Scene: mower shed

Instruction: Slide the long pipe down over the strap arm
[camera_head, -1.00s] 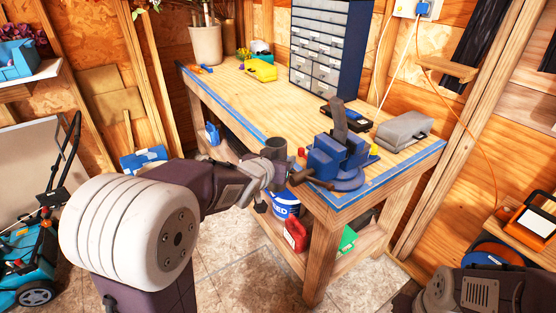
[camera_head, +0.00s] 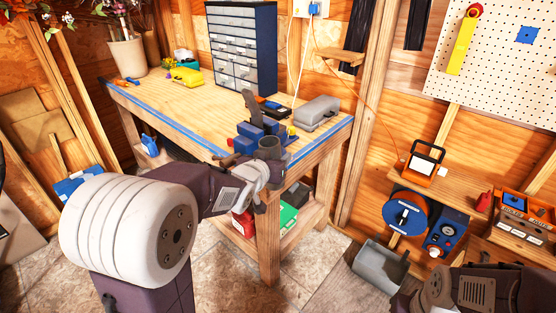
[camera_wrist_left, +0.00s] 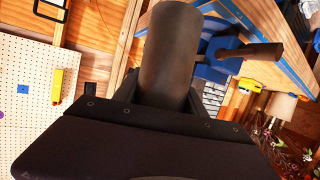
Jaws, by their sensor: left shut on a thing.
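My left gripper (camera_head: 262,178) is shut on the long pipe, at the near front corner of the workbench. The pipe (camera_head: 270,148) is dark grey; its round open upper end shows, and its lower length is hidden by the gripper. In the left wrist view the pipe (camera_wrist_left: 170,55) fills the upper middle. The strap arm (camera_head: 252,106) is a dark flat bar standing tilted from the blue vise (camera_head: 248,138), just behind and left of the pipe's top. The pipe is beside the strap arm, not around it.
The workbench (camera_head: 190,108) carries a drawer cabinet (camera_head: 240,50), a yellow case (camera_head: 187,75) and a grey tool (camera_head: 316,112). To the right are a grey bin (camera_head: 380,268), a cable reel (camera_head: 407,216) and a toolbox (camera_head: 525,215). Floor shows in front of the bench.

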